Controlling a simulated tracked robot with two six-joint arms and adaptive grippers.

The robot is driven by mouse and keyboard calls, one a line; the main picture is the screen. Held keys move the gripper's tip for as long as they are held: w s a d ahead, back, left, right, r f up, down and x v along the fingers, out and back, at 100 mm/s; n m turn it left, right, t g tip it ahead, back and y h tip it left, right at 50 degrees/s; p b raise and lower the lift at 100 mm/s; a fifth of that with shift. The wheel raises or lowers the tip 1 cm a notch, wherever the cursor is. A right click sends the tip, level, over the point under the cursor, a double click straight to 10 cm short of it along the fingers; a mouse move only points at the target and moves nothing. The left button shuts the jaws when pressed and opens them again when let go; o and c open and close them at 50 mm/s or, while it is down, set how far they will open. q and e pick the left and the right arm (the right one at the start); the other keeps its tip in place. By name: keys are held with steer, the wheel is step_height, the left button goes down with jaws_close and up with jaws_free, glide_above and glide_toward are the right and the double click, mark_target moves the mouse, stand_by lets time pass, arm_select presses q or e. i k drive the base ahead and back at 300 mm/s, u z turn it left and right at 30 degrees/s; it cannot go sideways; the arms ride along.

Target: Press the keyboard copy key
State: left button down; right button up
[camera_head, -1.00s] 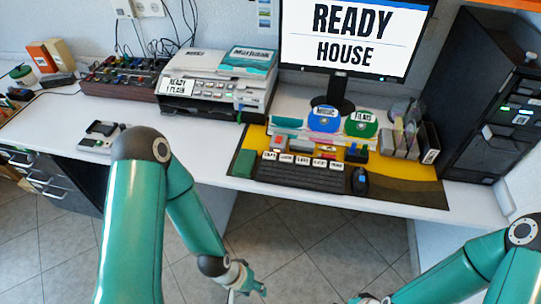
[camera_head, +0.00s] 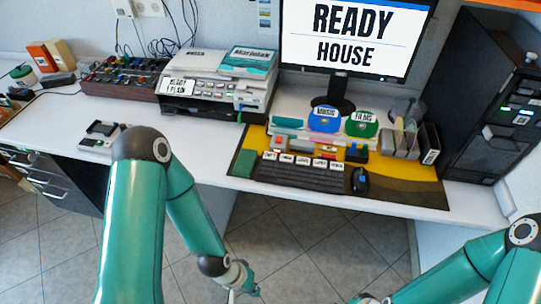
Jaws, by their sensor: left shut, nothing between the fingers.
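The black keyboard (camera_head: 303,178) lies on the yellow-and-dark desk mat in the middle of the desk. A row of several white-labelled keys (camera_head: 303,161) runs along its back edge. The labels are too small to read surely, so I cannot tell which one is the copy key. My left gripper (camera_head: 242,286) hangs in front of and below the desk edge, to the lower left of the keyboard. It is shut and empty, and touches nothing I can see. My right gripper (camera_head: 366,299) barely shows at the bottom edge; its fingers are cut off.
A black mouse (camera_head: 360,181) lies right of the keyboard. Behind the keyboard stand small coloured blocks and a rack with blue (camera_head: 323,119) and green (camera_head: 361,123) discs. The monitor (camera_head: 352,37) reads "READY HOUSE". A printer (camera_head: 216,82) stands left, a dark cabinet (camera_head: 490,95) right.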

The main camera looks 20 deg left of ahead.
mark_target(268, 156)
steer(key=u, duration=0.9)
steer(key=i, duration=0.15)
steer(key=z, duration=2.7)
steer(key=k, duration=1.1)
steer(key=u, duration=0.8)
steer(key=i, duration=0.9)
steer(key=u, duration=0.1)
